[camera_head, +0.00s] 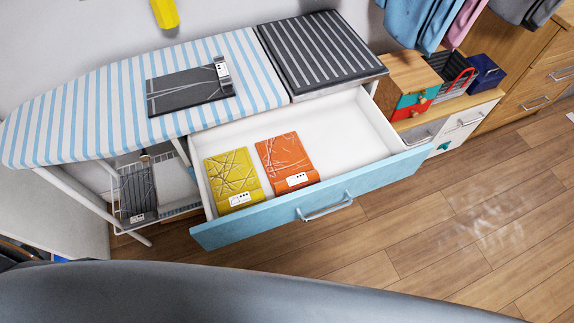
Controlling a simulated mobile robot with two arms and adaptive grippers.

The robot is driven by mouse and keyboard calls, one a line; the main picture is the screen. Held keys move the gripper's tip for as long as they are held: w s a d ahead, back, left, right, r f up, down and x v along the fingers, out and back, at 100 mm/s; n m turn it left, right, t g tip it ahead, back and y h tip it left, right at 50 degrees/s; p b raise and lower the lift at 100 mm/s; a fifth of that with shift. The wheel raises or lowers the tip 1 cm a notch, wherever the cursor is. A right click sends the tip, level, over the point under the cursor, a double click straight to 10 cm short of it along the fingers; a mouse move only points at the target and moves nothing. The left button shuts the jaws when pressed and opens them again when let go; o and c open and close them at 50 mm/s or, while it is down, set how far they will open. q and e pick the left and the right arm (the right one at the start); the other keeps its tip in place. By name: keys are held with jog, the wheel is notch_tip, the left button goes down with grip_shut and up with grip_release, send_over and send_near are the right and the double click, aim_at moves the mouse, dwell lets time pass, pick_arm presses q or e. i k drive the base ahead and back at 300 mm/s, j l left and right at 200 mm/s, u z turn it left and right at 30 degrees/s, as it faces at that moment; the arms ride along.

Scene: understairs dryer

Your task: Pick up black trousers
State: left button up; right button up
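A dark grey-black folded item (186,92) with thin pale lines and a light tag lies flat on the striped ironing board, near its right end. It looks like folded cloth; I cannot tell for sure that it is the trousers. Neither of my grippers is in view, and nothing is seen holding either item.
The blue-and-white ironing board (85,110) runs along the wall. Beside it, an open drawer (365,190) holds a yellow folded item (232,175) and an orange one (284,158); its right half is empty. Boxes (408,75) stand at the right. The wooden floor (460,230) is clear.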

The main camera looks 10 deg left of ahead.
aim_at(171, 92)
jog(key=j+z, duration=0.2)
jog(key=j, duration=0.2)
jog(key=k+j+z, duration=0.2)
jog(key=j, duration=0.2)
jog(key=j+z, duration=0.2)
jog(key=j, duration=0.2)
jog(key=k, duration=0.05)
